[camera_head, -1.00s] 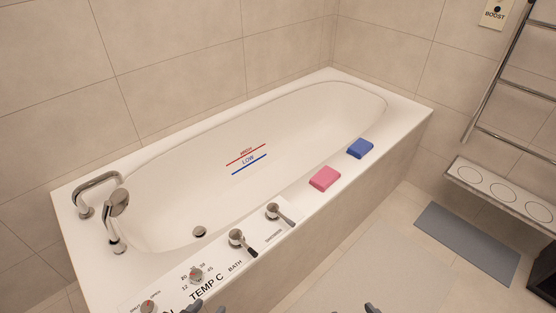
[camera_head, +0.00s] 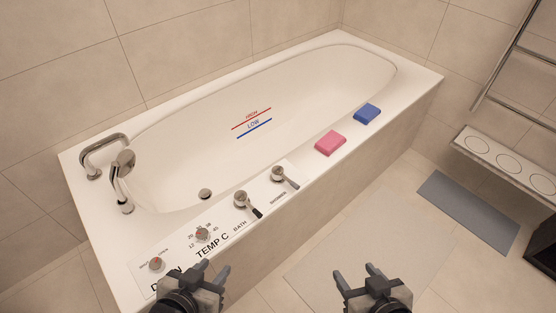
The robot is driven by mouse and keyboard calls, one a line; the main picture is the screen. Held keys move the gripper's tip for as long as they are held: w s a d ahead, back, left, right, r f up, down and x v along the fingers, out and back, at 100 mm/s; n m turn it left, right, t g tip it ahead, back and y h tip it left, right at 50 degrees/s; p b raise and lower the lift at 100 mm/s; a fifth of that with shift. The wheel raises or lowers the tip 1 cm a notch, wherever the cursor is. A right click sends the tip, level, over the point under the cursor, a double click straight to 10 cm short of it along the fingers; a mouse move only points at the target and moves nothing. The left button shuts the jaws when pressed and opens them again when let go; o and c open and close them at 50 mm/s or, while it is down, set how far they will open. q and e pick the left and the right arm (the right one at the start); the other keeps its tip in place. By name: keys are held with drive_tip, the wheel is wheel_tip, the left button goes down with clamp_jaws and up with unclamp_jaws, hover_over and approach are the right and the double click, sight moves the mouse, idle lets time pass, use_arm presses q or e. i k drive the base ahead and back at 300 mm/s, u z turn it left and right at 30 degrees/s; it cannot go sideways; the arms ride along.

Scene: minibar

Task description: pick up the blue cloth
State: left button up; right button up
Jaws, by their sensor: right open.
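The blue cloth (camera_head: 367,114) is a small folded block on the right part of the bathtub's front rim, near the far end. A pink cloth (camera_head: 330,144) lies beside it, nearer to me. My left gripper (camera_head: 208,270) is open and empty at the bottom, by the near corner of the tub. My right gripper (camera_head: 354,271) is open and empty over the floor in front of the tub, well apart from the blue cloth.
The white bathtub (camera_head: 280,102) holds taps and dials (camera_head: 240,198) along its near rim, and a shower handle (camera_head: 123,160) on the left. A grey mat (camera_head: 468,213) lies on the floor at the right. A bench with round holes (camera_head: 510,160) and a towel rail (camera_head: 497,70) are on the right wall.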

sight(368, 112)
drive_tip(key=z, duration=1.85)
drive_tip(key=i, duration=2.05)
drive_tip(key=u, duration=2.05)
